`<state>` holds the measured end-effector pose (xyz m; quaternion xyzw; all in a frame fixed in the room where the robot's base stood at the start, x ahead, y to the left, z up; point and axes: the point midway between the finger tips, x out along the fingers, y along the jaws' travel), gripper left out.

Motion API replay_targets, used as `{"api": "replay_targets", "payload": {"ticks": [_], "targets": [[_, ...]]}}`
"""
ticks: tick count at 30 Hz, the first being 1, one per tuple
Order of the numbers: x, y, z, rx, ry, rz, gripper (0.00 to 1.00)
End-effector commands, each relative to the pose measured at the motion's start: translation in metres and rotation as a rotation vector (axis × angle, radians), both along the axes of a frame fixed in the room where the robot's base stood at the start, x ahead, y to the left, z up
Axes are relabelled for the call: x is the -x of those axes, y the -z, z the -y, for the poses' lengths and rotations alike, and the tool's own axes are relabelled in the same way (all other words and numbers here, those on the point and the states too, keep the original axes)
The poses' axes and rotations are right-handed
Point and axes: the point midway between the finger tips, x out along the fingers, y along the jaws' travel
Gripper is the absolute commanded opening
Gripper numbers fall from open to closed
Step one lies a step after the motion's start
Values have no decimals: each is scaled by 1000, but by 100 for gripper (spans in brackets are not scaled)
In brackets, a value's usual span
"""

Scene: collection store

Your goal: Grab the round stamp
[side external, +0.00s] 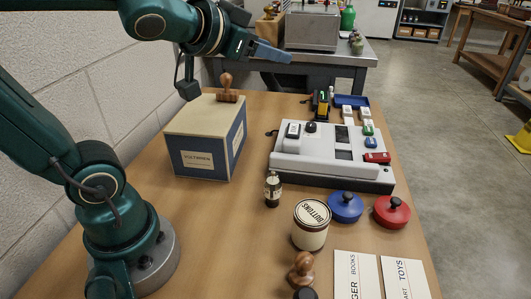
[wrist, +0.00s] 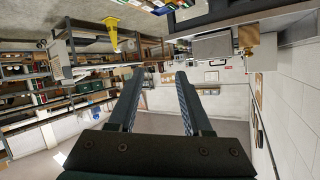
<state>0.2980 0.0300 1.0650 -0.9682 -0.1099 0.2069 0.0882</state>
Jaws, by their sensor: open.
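One wooden stamp (side external: 227,90) with a knobbed handle stands upright on top of a blue-and-tan box (side external: 205,140). A second wooden stamp (side external: 302,270) stands on the table near the front edge. I cannot tell from their hidden undersides which is round. My gripper (side external: 283,56) is open and empty, up above and to the right of the box-top stamp, pointing right and apart from it. In the wrist view, its two fingers (wrist: 160,78) are spread with nothing between them. I make out neither stamp there.
A grey-white device (side external: 330,155) with buttons fills the table's right middle. A jar labelled BUTTONS (side external: 311,228), a small bottle (side external: 272,190), blue (side external: 345,207) and red (side external: 392,212) knobbed round items and cards (side external: 356,275) stand in front. The wall (side external: 80,60) is left.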

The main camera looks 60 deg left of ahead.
Motion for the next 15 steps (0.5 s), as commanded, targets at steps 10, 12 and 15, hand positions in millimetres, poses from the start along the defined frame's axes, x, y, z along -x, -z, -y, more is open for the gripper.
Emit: {"api": "replay_targets", "payload": {"ticks": [10, 12, 15], "targets": [[-45, -7, 85, 10, 589, 231, 50], [-35, 5, 109, 66, 742, 202, 50], [-14, 24, 135, 158, 933, 128, 50]]}}
